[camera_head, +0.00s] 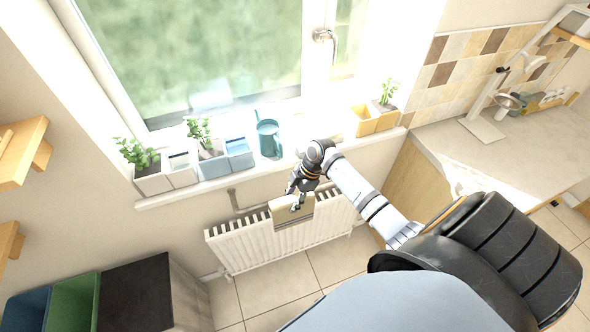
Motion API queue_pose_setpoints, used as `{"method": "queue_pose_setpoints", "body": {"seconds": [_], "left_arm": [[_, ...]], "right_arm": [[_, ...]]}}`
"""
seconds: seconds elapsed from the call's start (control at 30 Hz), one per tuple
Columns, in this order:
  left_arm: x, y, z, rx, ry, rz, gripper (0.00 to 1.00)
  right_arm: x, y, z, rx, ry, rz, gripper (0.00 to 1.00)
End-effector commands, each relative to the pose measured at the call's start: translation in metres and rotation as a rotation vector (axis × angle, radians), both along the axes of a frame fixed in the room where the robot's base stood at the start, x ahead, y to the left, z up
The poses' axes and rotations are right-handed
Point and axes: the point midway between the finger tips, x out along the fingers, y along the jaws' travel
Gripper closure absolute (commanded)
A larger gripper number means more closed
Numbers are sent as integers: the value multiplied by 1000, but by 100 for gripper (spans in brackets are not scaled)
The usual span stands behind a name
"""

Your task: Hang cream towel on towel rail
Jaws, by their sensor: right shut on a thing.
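The cream towel (291,213) is a small folded beige piece in front of the upper part of the white radiator below the window sill. My right gripper (297,199) is shut on its upper edge, and its fingers cover part of the cloth. A grey-brown rail (236,203) shows to the left of the towel, just above the radiator top. The rail runs behind the towel or to it; I cannot tell whether the towel touches it or hangs over it. My left gripper is not in view.
The white radiator (235,252) stands against the wall. On the sill above are potted plants, a teal watering can (269,138) and yellow boxes (374,120). A counter (470,150) is at right. Bins (72,302) stand at lower left. The tiled floor (275,284) is clear.

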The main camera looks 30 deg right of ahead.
Motion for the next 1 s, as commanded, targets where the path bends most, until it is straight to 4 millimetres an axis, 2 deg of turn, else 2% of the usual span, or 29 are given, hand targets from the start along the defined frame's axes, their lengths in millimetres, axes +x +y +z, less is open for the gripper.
{"method": "queue_pose_setpoints", "body": {"seconds": [0.83,0.97,1.0], "left_arm": [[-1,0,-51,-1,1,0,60],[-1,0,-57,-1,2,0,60],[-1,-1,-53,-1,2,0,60]], "right_arm": [[67,-16,-2,1,-4,0,92],[66,-15,-14,1,0,0,92],[66,-15,-9,1,-2,1,92]]}}
